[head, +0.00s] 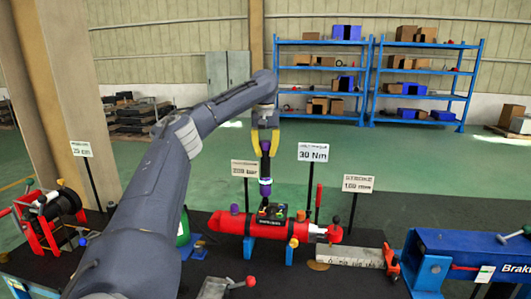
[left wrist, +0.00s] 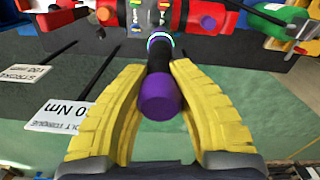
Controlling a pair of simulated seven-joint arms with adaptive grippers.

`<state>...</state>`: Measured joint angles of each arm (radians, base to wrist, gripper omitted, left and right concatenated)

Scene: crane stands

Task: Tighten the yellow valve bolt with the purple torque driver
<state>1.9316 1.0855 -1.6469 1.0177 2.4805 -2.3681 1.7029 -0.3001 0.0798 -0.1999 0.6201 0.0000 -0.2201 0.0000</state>
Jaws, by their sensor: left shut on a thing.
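My left gripper (head: 265,152) reaches in from the left, its yellow fingers (left wrist: 152,110) shut around the purple torque driver (left wrist: 160,98). The driver (head: 265,170) hangs about upright, with a dark grip and a pale glowing ring near its lower end. Its tip points at a small dark valve block (head: 272,213) on top of a red cylinder (head: 228,222). Small coloured bolts sit on the block; a yellowish one (left wrist: 135,29) shows beside the driver in the left wrist view. The driver hides the spot under its tip, so I cannot tell whether it touches a bolt. My right gripper is not in view.
Sign posts, including a 30 Nm sign (head: 313,152), stand close behind the cylinder. A metal ruler block (head: 350,256) and a blue brake stand (head: 465,262) are to the right. A red-framed reel (head: 48,215) is at the left. Blue shelves (head: 320,78) stand far behind.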

